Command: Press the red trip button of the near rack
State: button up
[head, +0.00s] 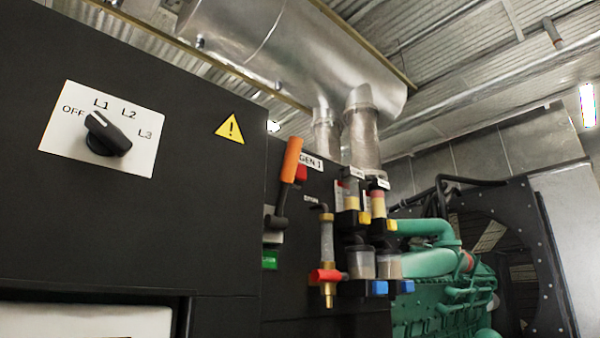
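The rack (325,190) labelled GEN 1 stands at the middle of the head view, its dark face seen at a steep angle. A red valve handle (327,275) sits lower on the same rack. My gripper is not in view.
A black cabinet (200,220) with a rotary switch (108,134) fills the left. Filter bowls (361,262) and yellow and blue fittings jut from the rack. A green engine (440,300) stands behind; a silver exhaust duct (260,40) runs overhead.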

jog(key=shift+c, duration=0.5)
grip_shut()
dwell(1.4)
